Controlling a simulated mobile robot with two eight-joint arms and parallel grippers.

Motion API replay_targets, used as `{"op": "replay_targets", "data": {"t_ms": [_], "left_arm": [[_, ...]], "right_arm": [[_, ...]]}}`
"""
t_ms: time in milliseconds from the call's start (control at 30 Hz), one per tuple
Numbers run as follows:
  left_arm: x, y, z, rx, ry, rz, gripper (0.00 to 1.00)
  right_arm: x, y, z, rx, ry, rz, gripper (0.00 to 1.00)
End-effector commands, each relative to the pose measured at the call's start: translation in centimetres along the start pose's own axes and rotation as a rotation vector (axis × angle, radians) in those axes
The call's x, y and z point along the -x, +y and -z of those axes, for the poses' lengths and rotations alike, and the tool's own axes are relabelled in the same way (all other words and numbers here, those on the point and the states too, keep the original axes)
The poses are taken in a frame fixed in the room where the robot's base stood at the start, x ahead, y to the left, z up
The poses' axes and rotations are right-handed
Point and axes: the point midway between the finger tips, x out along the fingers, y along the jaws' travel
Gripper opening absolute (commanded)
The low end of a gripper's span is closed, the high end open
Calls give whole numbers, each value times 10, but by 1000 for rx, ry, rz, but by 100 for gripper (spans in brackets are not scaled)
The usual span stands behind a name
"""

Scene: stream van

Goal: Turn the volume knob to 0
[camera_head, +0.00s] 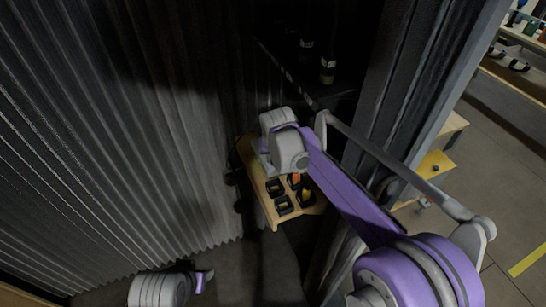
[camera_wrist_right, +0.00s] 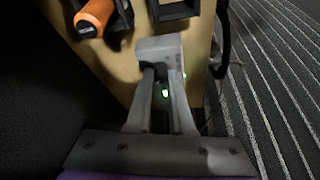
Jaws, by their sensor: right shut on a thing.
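My right gripper (camera_wrist_right: 160,55) is low over the edge of a wooden tabletop (camera_wrist_right: 125,65) in the right wrist view. It is shut on a dark thing (camera_wrist_right: 160,105) between its fingers, with a small green light on it. Most of that thing is hidden, and I cannot make out a volume knob or its setting. In the head view my right arm reaches in from the right and its wrist covers the gripper. My left arm's end (camera_head: 165,288) is at the bottom left of the head view. Its fingers do not show clearly.
The small wooden table (camera_head: 258,178) bears several black holders (camera_head: 283,204) and an orange-handled object (camera_wrist_right: 95,15). Dark curtains (camera_head: 110,130) hang at the left. A dark shelf with bottles (camera_head: 327,72) is behind. A grey post (camera_head: 425,70) stands at the right, with open floor beyond.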

Motion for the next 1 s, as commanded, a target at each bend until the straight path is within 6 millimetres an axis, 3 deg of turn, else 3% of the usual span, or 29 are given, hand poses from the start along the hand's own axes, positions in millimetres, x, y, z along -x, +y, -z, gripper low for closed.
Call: {"op": "replay_targets", "data": {"t_ms": [500,1000], "left_arm": [[1,0,1,0,1,0,50],[2,0,2,0,1,0,50]], "right_arm": [[0,4,1,377,-1,157,0],[0,4,0,501,-3,207,0]]}}
